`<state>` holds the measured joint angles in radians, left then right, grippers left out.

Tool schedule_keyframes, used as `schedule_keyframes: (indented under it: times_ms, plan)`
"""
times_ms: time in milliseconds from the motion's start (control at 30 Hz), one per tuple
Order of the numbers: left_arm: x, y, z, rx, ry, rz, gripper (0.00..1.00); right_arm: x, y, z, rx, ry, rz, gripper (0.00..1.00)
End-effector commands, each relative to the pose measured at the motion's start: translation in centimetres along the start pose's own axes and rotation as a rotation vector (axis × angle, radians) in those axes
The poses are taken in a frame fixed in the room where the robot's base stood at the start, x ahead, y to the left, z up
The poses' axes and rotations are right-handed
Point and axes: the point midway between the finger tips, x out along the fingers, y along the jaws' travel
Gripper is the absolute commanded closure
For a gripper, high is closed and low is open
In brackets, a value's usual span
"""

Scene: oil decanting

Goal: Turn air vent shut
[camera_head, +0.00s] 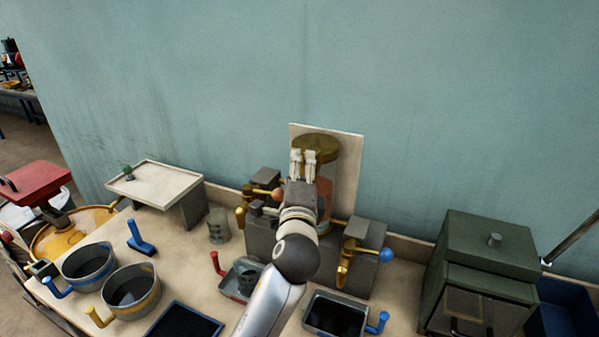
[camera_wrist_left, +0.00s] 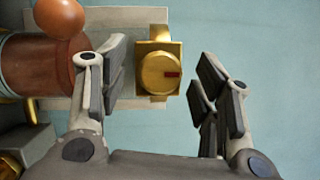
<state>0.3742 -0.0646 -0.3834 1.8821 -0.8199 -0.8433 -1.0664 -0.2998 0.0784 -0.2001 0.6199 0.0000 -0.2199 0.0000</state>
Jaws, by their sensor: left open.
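The air vent appears as a round brass knob (camera_wrist_left: 160,72) with a short dark red mark on its face, on a squarish brass mount in the left wrist view. In the head view a round brass piece (camera_head: 318,145) stands before the upper part of a pale panel, probably the same vent. My left gripper (camera_head: 303,157) reaches up from the bottom middle to just below and in front of it. In the wrist view the left gripper (camera_wrist_left: 160,88) is open, with the knob between its spread fingers and apart from both. My right gripper is not seen.
A copper vessel (camera_wrist_left: 35,65) and an orange-brown ball (camera_wrist_left: 60,18) lie close to the left finger in the wrist view. The pale panel (camera_head: 350,165) is behind. Brass taps (camera_head: 345,262), pots (camera_head: 130,292) and a green cabinet (camera_head: 488,245) stand around the bench.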

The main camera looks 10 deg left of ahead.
Motion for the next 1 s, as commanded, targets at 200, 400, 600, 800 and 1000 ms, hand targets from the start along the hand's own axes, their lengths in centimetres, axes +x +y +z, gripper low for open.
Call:
schedule_keyframes:
  times_ms: [200,400,600,800,1000]
  plan:
    - [-1.2,0.0,-0.1,0.000,0.002,-0.001,0.42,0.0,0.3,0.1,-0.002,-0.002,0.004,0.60]
    - [-5.0,0.1,-0.1,-0.001,0.003,0.002,0.42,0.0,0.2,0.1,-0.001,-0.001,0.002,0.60]
    - [-9.1,0.1,0.0,-0.002,0.002,0.002,0.42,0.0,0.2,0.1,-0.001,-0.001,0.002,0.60]
    - [-11.4,0.1,0.0,-0.001,0.001,0.001,0.42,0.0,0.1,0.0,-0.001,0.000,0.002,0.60]
    - [-12.0,0.0,0.0,0.000,0.000,0.000,0.42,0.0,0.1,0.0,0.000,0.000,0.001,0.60]
